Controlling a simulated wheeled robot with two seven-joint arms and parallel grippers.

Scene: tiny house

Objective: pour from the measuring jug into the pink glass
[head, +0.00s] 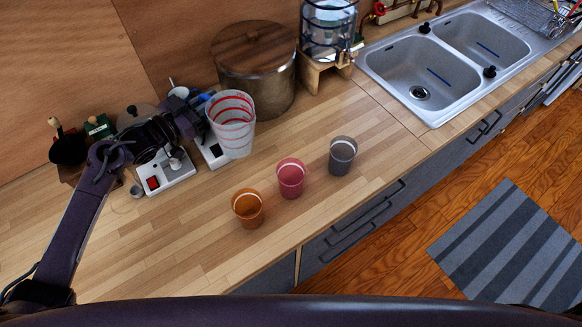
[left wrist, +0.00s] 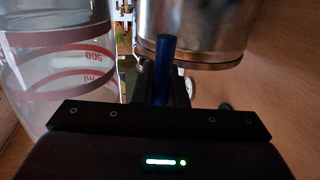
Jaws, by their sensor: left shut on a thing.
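The measuring jug (head: 232,126) is a clear vessel with red markings, held in the air above the counter. My left gripper (head: 202,113) is shut on it from its left side. In the left wrist view the jug (left wrist: 62,70) fills the left part, with its red scale showing. The pink glass (head: 291,180) stands upright on the counter, to the right of and nearer than the jug, apart from it. The jug looks close to upright. Whether liquid is in it I cannot tell. My right gripper is not in view.
An orange cup (head: 248,210) and a grey cup (head: 342,157) flank the pink glass. A large metal pot (head: 256,84) with a wooden lid stands behind the jug. A white device with a red switch (head: 163,174) lies by my arm. The counter's front left (head: 150,255) is clear.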

